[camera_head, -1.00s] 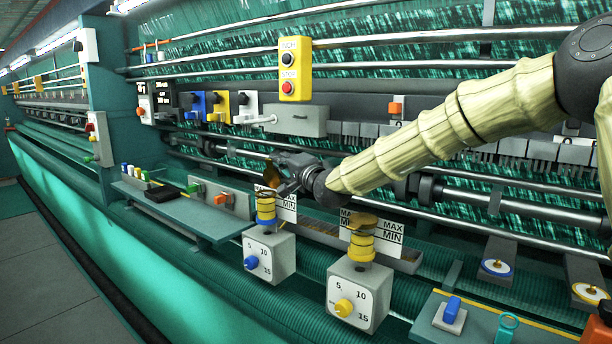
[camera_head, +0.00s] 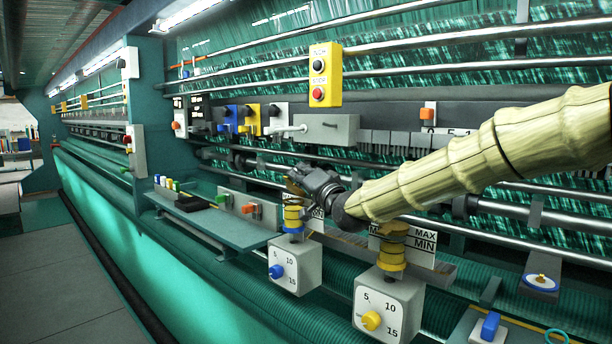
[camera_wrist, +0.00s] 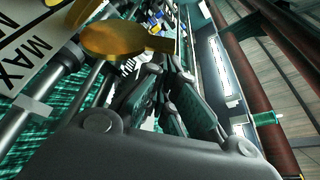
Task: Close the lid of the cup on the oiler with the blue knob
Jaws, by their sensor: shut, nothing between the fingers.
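The oiler with the blue knob (camera_head: 295,262) is a grey box with a numbered dial, left of centre in the head view. Its blue knob (camera_head: 276,271) is low on the front face. A yellow cup (camera_head: 293,214) with a blue ring stands on top. Its brownish-gold lid (camera_head: 292,187) appears raised and tilted above the cup, partly hidden by my gripper (camera_head: 303,176). In the wrist view a gold disc with a tab (camera_wrist: 112,40), seemingly this lid, lies close beside my shut, empty fingers (camera_wrist: 168,78). I cannot tell whether they touch.
A second oiler with a yellow knob (camera_head: 388,305) stands to the right, its cup (camera_head: 391,255) under my forearm. MAX/MIN plates (camera_head: 425,240) are behind the cups. A shelf (camera_head: 215,222) with switches is left. Rails run behind.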

